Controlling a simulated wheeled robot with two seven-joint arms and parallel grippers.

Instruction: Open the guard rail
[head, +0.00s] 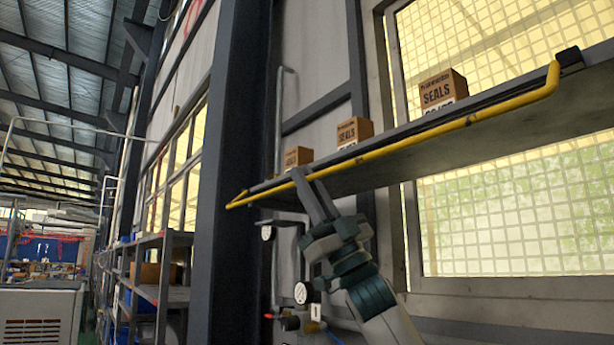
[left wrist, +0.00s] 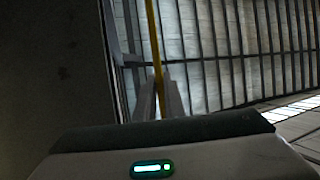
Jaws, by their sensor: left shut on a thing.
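The guard rail (head: 380,146) is a yellow bar along the front edge of a high grey shelf (head: 500,130), with bent ends. It lies level with or just in front of the shelf edge. My left gripper (head: 307,178) reaches up from below and is shut on the guard rail, left of its middle. In the left wrist view the yellow rail (left wrist: 153,45) runs down between the two fingers (left wrist: 160,98). The exact contact is small and partly hidden by the fingers. My right gripper is not in view.
A dark steel column (head: 234,150) stands to the left. Gauges (head: 303,292) and pipes are below the shelf. A barred window (head: 510,215) is behind.

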